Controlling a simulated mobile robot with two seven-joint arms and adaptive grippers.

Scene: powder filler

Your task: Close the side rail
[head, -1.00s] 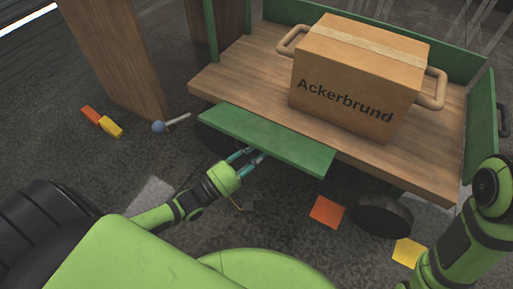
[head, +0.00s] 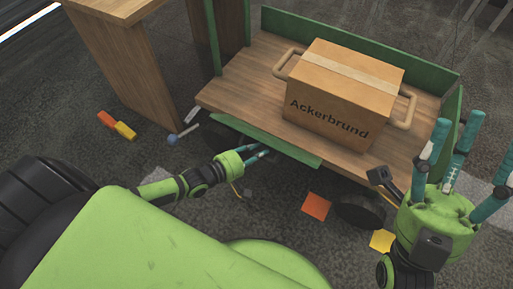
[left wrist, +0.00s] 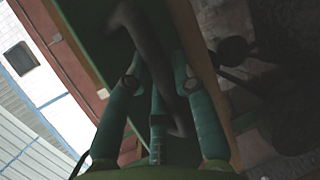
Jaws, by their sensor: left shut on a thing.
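The side rail (head: 285,151) is a green board along the near edge of the wooden cart bed (head: 238,82). In the head view it shows as a narrow strip, lower than the far rails. My left gripper (head: 263,151) is at the rail's near side, its fingertips partly hidden. In the left wrist view its teal fingers close around a dark bent handle (left wrist: 150,45) in front of a green surface. My right gripper (head: 468,145) is raised at the right, beside the cart, with its teal fingers spread and empty.
A cardboard box (head: 345,95) marked Ackerbrund stands on the bed. A wooden table (head: 140,70) stands at the left. Orange (head: 316,206) and yellow (head: 382,240) squares lie on the floor near a cart wheel (head: 360,211). Small blocks (head: 117,125) lie by the table.

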